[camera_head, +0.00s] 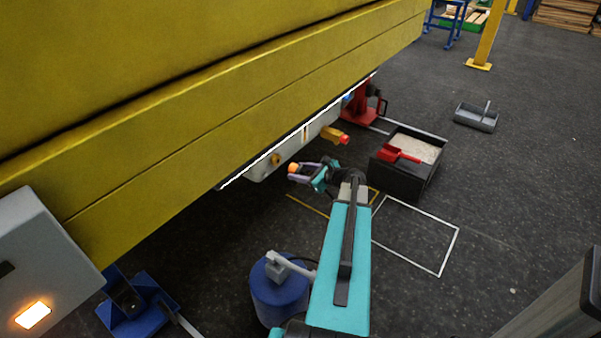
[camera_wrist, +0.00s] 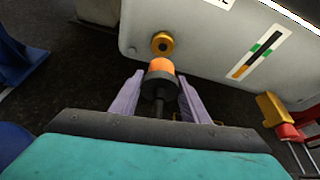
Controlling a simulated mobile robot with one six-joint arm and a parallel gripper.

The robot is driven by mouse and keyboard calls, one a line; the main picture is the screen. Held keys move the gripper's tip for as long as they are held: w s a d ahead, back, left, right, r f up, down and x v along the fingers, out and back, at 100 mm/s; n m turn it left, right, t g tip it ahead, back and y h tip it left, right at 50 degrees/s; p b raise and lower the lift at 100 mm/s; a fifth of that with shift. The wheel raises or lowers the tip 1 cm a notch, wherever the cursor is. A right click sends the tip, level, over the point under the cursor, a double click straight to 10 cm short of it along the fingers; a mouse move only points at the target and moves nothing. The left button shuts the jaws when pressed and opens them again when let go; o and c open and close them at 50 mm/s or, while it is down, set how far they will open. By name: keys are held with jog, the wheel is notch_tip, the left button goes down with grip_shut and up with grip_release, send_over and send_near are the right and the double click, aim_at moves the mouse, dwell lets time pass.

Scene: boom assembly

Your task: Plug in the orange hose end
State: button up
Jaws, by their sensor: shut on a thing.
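In the wrist view my gripper (camera_wrist: 160,98) is shut on the orange hose end (camera_wrist: 161,66), which has a dark collar behind its orange tip. The tip points at a brass socket (camera_wrist: 162,43) on a pale grey panel (camera_wrist: 200,50). In that picture the tip lies just below the socket; I cannot tell the depth gap. In the head view my gripper (camera_head: 300,171) holds the orange hose end (camera_head: 293,168) below and right of the brass socket (camera_head: 275,160) on the grey panel, apart from it. The hose behind the collar is mostly hidden.
The yellow boom (camera_head: 200,110) hangs above the panel. A yellow fitting with a red end (camera_head: 335,135) sticks out to the right. A black sand box (camera_head: 402,184) with a red scoop and a blue drum (camera_head: 279,295) stand on the floor. Open floor lies at right.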

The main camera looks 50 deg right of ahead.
aim_at(291, 166)
jog(key=shift+w+a+b, duration=0.2)
jog(key=shift+w+b, duration=0.15)
jog(key=shift+w, duration=2.3)
jog(key=shift+p, duration=0.9)
dwell(0.8)
jog(key=shift+w, duration=0.55)
dwell(0.7)
jog(key=o, duration=1.1)
jog(key=shift+c, duration=0.2)
jog(key=shift+s, duration=0.1)
jog(key=p+v, duration=0.3)
jog(key=v, duration=1)
jog(key=shift+s+r, duration=0.2)
jog(key=shift+a, duration=0.15)
